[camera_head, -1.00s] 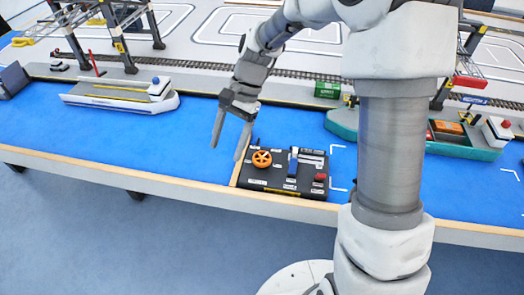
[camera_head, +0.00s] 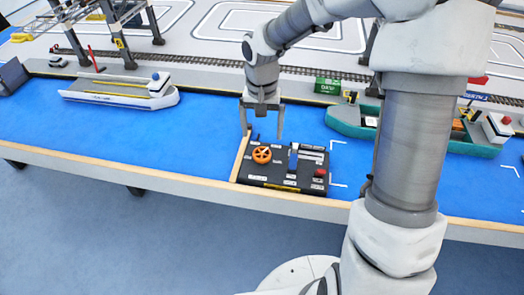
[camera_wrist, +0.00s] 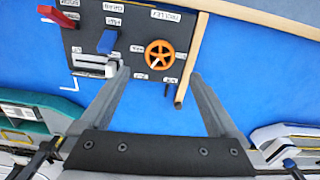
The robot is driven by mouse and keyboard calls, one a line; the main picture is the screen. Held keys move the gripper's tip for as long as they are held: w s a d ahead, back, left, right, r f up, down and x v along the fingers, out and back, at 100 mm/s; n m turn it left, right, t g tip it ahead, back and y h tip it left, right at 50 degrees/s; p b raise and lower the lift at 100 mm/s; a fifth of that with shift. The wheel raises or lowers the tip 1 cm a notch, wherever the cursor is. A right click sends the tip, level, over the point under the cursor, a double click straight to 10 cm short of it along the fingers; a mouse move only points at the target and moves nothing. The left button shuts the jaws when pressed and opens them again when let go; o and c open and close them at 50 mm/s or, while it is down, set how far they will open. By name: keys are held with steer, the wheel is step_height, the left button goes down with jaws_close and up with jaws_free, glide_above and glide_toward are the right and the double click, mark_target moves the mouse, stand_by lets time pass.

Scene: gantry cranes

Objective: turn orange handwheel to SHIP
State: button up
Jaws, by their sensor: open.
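The orange handwheel (camera_head: 262,154) sits on the left part of a black control panel (camera_head: 255,176) at the table's front edge. In the wrist view the handwheel (camera_wrist: 159,54) lies beyond and between the two fingertips, with small white labels around it; I cannot read a SHIP label. A white mark shows near its hub. My gripper (camera_head: 262,136) points down just behind the panel and above it, fingers spread and empty. It also shows in the wrist view (camera_wrist: 158,75), apart from the wheel.
A blue lever (camera_head: 294,156) and a red control (camera_head: 320,173) stand on the panel right of the wheel. A white ship (camera_head: 120,92) and a green ship (camera_head: 345,122) flank the arm.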

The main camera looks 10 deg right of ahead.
mark_target(262, 153)
step_height(262, 153, down, 8)
steer(key=shift+f+b, duration=0.1)
steer(key=shift+b, duration=0.65)
steer(key=shift+c, duration=0.2)
steer(key=c, duration=1.3)
